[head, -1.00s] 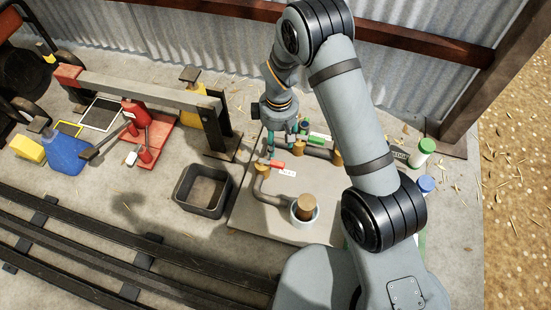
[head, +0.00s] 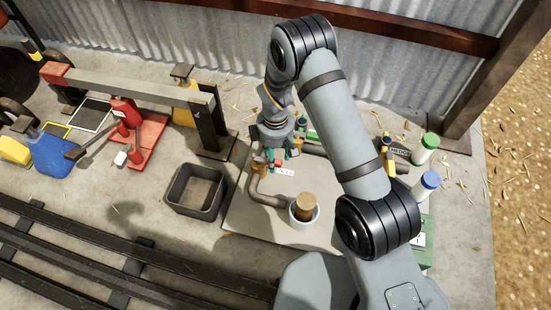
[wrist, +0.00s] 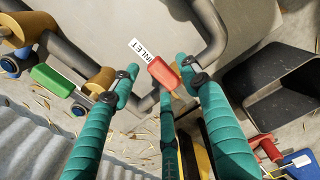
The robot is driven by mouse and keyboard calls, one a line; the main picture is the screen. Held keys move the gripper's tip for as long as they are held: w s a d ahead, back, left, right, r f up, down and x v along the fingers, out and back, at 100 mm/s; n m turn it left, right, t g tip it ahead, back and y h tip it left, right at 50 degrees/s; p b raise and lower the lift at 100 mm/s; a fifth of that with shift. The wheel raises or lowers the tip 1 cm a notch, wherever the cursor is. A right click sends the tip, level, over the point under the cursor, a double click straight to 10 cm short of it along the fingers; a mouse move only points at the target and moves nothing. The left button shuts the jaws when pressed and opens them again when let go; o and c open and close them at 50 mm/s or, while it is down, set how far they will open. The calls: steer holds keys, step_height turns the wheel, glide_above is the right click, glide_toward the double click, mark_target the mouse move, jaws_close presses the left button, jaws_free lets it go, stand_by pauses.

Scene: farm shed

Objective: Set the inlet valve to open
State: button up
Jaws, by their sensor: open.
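The inlet valve has a red handle (wrist: 163,72) beside a white tag reading INLET (wrist: 142,50) in the wrist view. In the head view the red handle (head: 279,163) shows small by the white tag (head: 285,172), at the bent grey pipe (head: 268,199). My gripper (wrist: 162,78) is open, its teal fingers on either side of the red handle, with a third finger below it in the picture. In the head view my gripper (head: 273,154) is just over the valve and partly covers it. I cannot tell whether any finger touches the handle.
A green handle (wrist: 53,80) sits on a neighbouring pipe, left in the wrist view. A black bin (head: 195,190) stands left of the pale board (head: 245,222). A cup with a brown cylinder (head: 304,207) stands near the pipe.

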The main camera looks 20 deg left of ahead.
steer(key=shift+c, duration=1.3)
jaws_close()
